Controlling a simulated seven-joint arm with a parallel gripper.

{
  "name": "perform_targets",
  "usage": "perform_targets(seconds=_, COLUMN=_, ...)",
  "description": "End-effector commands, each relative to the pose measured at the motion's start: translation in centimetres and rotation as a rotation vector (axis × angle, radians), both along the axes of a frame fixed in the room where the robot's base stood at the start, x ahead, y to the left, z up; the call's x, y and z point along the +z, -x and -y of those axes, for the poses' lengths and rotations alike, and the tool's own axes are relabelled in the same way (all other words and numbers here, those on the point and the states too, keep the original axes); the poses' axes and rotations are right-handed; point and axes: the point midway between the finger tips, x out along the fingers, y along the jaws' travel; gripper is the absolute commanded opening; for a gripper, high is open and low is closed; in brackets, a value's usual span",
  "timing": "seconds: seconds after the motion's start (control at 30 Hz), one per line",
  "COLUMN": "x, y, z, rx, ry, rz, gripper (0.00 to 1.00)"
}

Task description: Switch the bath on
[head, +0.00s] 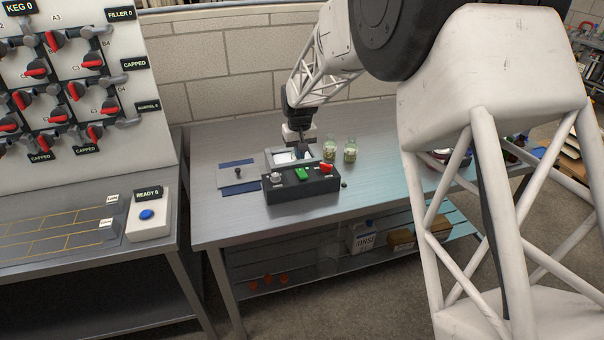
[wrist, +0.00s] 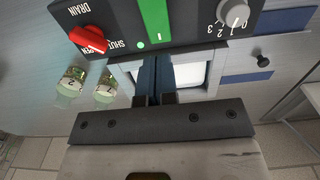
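The bath (head: 271,153) is a small basin set into the steel bench, with a pale inside; its rim (wrist: 128,66) also shows in the wrist view. A black control box (head: 301,186) stands at its near side. It carries a green switch (head: 302,174), a grey numbered dial (head: 277,177) and a red drain handle (head: 327,167). In the wrist view the green switch (wrist: 154,18) lies just beyond my fingertips, between the red handle (wrist: 88,39) and the dial (wrist: 233,13). My gripper (head: 302,151) points down over the bath; its fingers (wrist: 156,60) are together, holding nothing visible.
Two labelled glass jars (head: 350,151) stand right of the bath. A flat grey lid with a dark knob (head: 238,172) lies to the left. A panel with red-handled valves (head: 83,80) and a blue button box (head: 147,214) stand farther left.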

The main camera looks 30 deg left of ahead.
Motion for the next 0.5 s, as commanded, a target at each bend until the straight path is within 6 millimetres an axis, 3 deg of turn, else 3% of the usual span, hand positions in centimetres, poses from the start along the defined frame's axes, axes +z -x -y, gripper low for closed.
perform_targets(seconds=0.5, x=1.4, y=0.0, z=0.0, rx=0.0, ry=0.001, rz=-0.001, gripper=0.0)
